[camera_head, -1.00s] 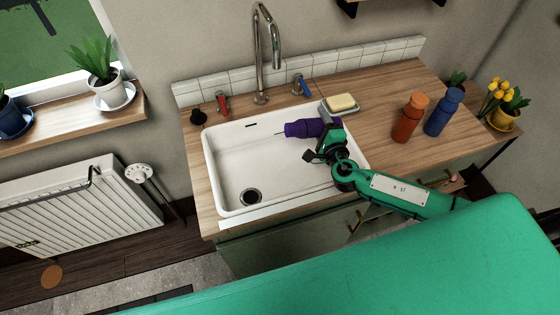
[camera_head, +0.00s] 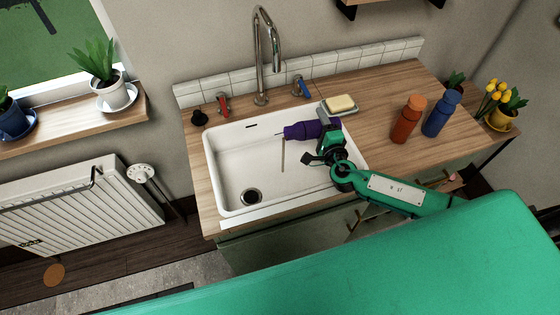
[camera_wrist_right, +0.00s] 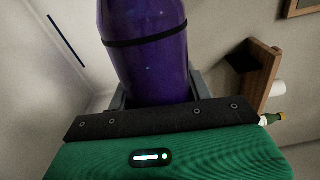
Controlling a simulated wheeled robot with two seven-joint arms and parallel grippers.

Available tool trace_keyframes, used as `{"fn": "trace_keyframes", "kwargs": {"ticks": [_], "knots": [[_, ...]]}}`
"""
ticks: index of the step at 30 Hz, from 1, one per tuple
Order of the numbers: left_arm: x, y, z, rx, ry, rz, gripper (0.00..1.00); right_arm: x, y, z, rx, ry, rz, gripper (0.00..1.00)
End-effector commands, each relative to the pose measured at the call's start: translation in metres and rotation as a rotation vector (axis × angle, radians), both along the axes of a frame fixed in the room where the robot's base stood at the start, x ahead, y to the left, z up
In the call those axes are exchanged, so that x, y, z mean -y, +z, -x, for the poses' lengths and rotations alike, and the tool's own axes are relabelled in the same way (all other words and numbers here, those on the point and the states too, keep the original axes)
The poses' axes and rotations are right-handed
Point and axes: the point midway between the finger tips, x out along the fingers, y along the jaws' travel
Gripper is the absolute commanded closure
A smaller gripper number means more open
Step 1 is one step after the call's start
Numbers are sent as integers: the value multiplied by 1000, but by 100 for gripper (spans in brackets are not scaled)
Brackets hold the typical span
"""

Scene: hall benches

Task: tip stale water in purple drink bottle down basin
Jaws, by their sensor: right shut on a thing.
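The purple drink bottle (camera_head: 305,130) is tipped onto its side above the white basin (camera_head: 228,165), its mouth pointing left. A thin stream of water (camera_head: 283,155) falls from the mouth into the basin. My right gripper (camera_head: 326,140) is shut on the bottle from the right. In the right wrist view the purple bottle (camera_wrist_right: 150,50) sits between the fingers, with a dark band around it. The basin's drain (camera_head: 251,196) is at its near left. My left gripper is not in view.
A tall tap (camera_head: 262,60) stands behind the basin, with red (camera_head: 222,103) and blue (camera_head: 301,87) handles. A soap dish (camera_head: 341,105) sits behind my gripper. Orange (camera_head: 408,120) and blue (camera_head: 442,113) bottles stand on the wooden counter to the right.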

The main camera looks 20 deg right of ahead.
Motion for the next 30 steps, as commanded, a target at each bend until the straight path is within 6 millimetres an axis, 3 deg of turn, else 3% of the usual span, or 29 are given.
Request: {"fn": "trace_keyframes", "kwargs": {"ticks": [30], "knots": [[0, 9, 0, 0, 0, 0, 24, 0, 1, 0, 0, 0, 47, 76]]}}
